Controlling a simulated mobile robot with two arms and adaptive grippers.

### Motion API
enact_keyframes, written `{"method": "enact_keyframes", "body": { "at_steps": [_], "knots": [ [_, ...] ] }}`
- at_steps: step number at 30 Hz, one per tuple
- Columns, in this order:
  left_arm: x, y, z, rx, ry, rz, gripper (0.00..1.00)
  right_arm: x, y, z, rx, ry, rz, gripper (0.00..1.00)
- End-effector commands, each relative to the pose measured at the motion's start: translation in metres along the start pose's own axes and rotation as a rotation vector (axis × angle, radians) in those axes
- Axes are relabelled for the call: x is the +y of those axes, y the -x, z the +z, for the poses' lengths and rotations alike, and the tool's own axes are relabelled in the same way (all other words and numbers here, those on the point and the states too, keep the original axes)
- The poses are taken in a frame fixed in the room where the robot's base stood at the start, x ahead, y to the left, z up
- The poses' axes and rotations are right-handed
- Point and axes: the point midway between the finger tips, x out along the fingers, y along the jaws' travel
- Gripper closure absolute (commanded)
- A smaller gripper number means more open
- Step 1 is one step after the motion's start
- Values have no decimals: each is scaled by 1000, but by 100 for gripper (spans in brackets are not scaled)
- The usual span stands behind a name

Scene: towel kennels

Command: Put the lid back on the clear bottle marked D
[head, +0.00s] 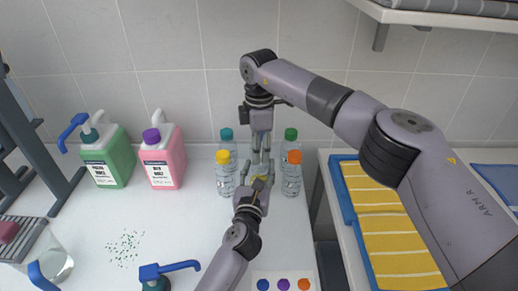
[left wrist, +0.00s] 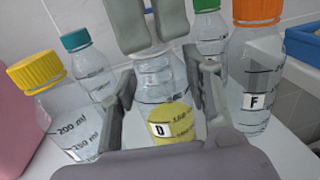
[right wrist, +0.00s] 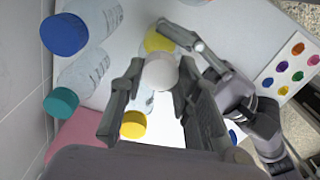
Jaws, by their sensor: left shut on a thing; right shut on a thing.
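The clear bottle D (left wrist: 158,88) stands upright with yellow liquid low in it and a "D" label, between the fingers of my left gripper (left wrist: 168,98). My left gripper (head: 257,186) is shut on its body from the front. My right gripper (head: 262,160) points down from above, directly over the bottle. In the right wrist view its fingers (right wrist: 161,66) are shut on a round white lid (right wrist: 161,72). The right fingers hide the bottle's mouth in the left wrist view, so I cannot tell whether the lid touches it.
Bottles with yellow (head: 223,180), teal (head: 227,146), green (head: 291,148) and orange (head: 292,180) caps crowd around, plus a blue-capped one (right wrist: 65,34). Green (head: 110,160) and pink (head: 163,162) jugs stand left. A blue tray with yellow towels (head: 348,212) lies right.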

Motion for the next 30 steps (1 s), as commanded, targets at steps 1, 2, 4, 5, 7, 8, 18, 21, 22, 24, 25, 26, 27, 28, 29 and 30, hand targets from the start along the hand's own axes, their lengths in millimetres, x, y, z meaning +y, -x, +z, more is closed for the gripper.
{"method": "enact_keyframes", "body": {
  "at_steps": [1, 2, 4, 5, 7, 8, 18, 21, 22, 24, 25, 26, 27, 28, 29, 30],
  "knots": [
    [0, 0, -1, 2, -1, 0, 100, 1, 1, 1, 0, -105, 3, 79],
    [0, 0, -1, 2, -1, 0, 100, 1, 1, 1, 1, -172, 3, 79],
    [0, 0, -1, 3, -1, 0, 100, 1, 1, 1, 2, -327, 3, 79],
    [0, 0, -1, 3, -1, 0, 100, 1, 1, 1, 2, -393, 3, 79],
    [0, 0, -1, 3, -1, 0, 100, 0, 0, 0, 4, -539, 2, 79],
    [0, 0, -2, 3, -1, 0, 100, 0, 0, 0, 6, -595, 2, 79],
    [0, 0, -2, 3, -1, 0, 100, 1, 0, 0, 7, -892, 3, 79],
    [0, 0, -2, 3, 0, 0, 100, 1, 0, 1, 7, -892, 3, 79],
    [0, 0, -2, 3, 0, 0, 100, 1, 0, 1, 7, -891, 3, 79],
    [0, 0, -2, 3, 0, 0, 100, 1, 0, 1, 7, -891, 4, 79],
    [0, 0, -2, 3, 0, 0, 100, 1, 0, 1, 7, -890, 4, 79],
    [0, 0, -2, 3, 0, 0, 100, 1, 0, 1, 7, -890, 4, 68],
    [0, 0, -2, 3, 0, 0, 100, 1, 0, 1, 7, -890, 4, 66],
    [0, 0, -2, 3, 0, 0, 100, 1, 0, 1, 7, -890, 3, 64],
    [0, 0, -2, 3, 0, 0, 100, 1, 0, 1, 7, -890, 3, 62],
    [0, 0, -2, 3, 0, 0, 100, 1, 0, 1, 6, -889, 3, 59]
  ]
}}
